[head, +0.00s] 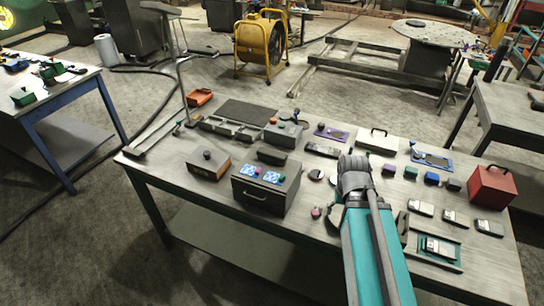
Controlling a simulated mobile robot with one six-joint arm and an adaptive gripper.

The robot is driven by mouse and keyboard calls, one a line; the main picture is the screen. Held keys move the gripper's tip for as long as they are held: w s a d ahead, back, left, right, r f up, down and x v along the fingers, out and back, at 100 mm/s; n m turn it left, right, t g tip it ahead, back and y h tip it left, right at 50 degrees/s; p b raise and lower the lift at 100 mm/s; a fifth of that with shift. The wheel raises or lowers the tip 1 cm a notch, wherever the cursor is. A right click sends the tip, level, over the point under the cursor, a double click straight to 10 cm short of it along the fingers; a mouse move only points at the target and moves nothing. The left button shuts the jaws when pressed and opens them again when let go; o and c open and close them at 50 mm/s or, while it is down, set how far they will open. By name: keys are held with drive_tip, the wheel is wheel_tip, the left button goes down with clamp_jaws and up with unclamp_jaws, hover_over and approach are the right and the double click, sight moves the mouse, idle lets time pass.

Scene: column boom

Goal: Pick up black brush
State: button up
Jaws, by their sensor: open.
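I cannot pick out the black brush for certain among the small dark items on the grey workbench (215,225). A dark, long item (322,150) lies near the middle of the bench, just left of my arm's dark joint. Another dark block (272,155) lies behind the drawer box. My teal arm reaches in from the bottom, over the right half of the bench. My gripper's jaws cannot be made out and seem hidden behind my arm. The part of the bench under the arm is also hidden.
A dark drawer box (262,198) and a brown-fronted box (208,165) stand left of my arm. A red box (491,185) stands at the right end. Several small blocks and cases crowd the right half. The front left edge is mostly clear.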

drive_tip(key=shift+o, duration=0.5)
wheel_tip(320, 180, up, 13)
drive_tip(key=n+p, duration=1.3)
drive_tip(key=n, duration=0.1)
hover_over(272, 152)
drive_tip(key=shift+w+a, duration=0.1)
wheel_tip(272, 152, down, 8)
drive_tip(key=b, duration=0.8)
drive_tip(key=shift+f, duration=0.25)
drive_tip(key=shift+f+b, duration=0.15)
drive_tip(key=shift+b, duration=0.25)
wheel_tip(272, 152, down, 5)
drive_tip(key=b, duration=0.5)
